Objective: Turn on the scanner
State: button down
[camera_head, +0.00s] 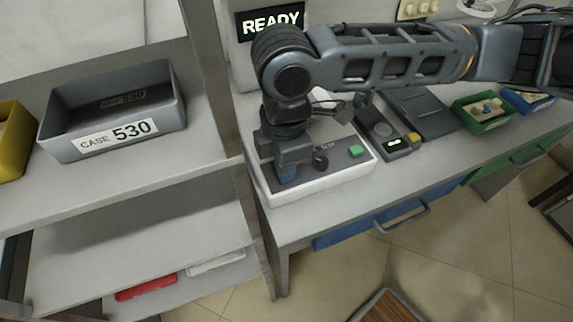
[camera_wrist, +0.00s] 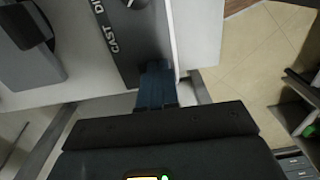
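I cannot tell for sure which device is the scanner. A white-based device (camera_head: 325,180) with a grey panel stands at the left end of the bench. Its panel bears a green button (camera_head: 355,151) and a black knob (camera_head: 320,161). Beside it is a dark grey device (camera_head: 380,129) with a small lit display and a yellow button (camera_head: 413,138). My gripper (camera_head: 287,174) points down at the white device's left part; its blue fingertips (camera_wrist: 157,82) look pressed together with no gap, beside panel lettering in the wrist view. Contact with the panel cannot be told.
A sign reading READY (camera_head: 270,21) is behind my arm. A grey bin labelled CASE 530 (camera_head: 113,110) sits on the left shelf. A dark flat unit (camera_head: 422,112), a green tray (camera_head: 482,122) and a blue tray (camera_head: 527,103) stand farther right. A blue drawer (camera_head: 375,228) is below.

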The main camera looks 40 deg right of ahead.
jog(key=shift+w+f, duration=0.3)
jog(key=shift+f, duration=0.4)
jog(key=shift+r, duration=0.4)
notch_tip(320, 180, up, 8)
jog(key=shift+r+p, duration=0.2)
jog(key=shift+p, duration=0.2)
jog(key=shift+d, duration=0.1)
